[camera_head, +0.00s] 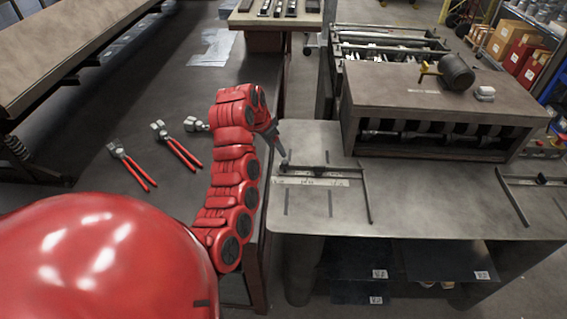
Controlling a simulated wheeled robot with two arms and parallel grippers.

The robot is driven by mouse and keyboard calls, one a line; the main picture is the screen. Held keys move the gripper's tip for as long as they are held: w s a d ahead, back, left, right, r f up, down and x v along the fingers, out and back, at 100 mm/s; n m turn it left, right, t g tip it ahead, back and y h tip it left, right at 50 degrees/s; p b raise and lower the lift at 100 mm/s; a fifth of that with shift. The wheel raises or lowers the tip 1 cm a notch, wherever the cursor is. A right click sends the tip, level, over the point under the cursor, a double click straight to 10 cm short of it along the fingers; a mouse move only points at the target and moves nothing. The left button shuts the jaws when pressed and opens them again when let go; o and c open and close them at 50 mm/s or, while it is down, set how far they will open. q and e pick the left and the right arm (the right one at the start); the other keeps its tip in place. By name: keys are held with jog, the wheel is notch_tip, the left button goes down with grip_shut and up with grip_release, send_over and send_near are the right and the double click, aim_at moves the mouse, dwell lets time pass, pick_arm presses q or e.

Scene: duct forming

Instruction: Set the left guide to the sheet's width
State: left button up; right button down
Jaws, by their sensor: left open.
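The left guide (365,194) is a thin dark bar on the left part of the grey machine table (420,200). A dark cross rail (320,168) and a pale scale strip (312,181) lie to its left. My left gripper (282,155) is at the table's left edge, near the left end of the rail, apart from the guide bar. It is small and partly hidden by my red arm; its jaws are open with nothing seen between them. I cannot pick out a sheet on the machine table. My right gripper is out of view.
A right guide (512,196) lies at the table's right. The roller machine (440,105) stands behind, with a dark motor (457,72) on top. Red-handled pliers (178,146) lie on the dark bench at left. The table between the guides is clear.

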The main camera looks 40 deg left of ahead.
aim_at(285, 161)
pick_arm(q)
jog(key=p+x, duration=0.2)
jog(key=x, duration=0.5)
jog(key=shift+w, duration=0.2)
jog(key=shift+p+x, duration=0.3)
jog(key=shift+x, duration=0.7)
jog(key=shift+c, duration=0.2)
grip_shut()
